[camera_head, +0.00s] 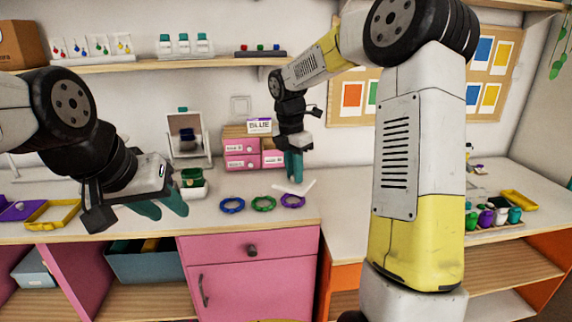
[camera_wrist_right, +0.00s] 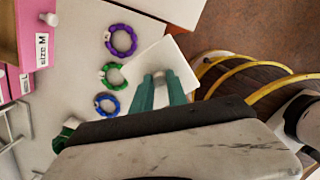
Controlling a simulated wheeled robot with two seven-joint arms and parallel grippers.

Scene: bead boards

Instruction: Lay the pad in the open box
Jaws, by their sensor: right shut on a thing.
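Blue (camera_head: 232,205), green (camera_head: 264,203) and purple (camera_head: 293,200) bracelets lie in a row near the front edge. Pink drawers (camera_head: 241,155) and a mirror (camera_head: 188,135) stand behind. A yellow tray (camera_head: 52,214) is at left. Colourful jars (camera_head: 487,217) stand at right.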

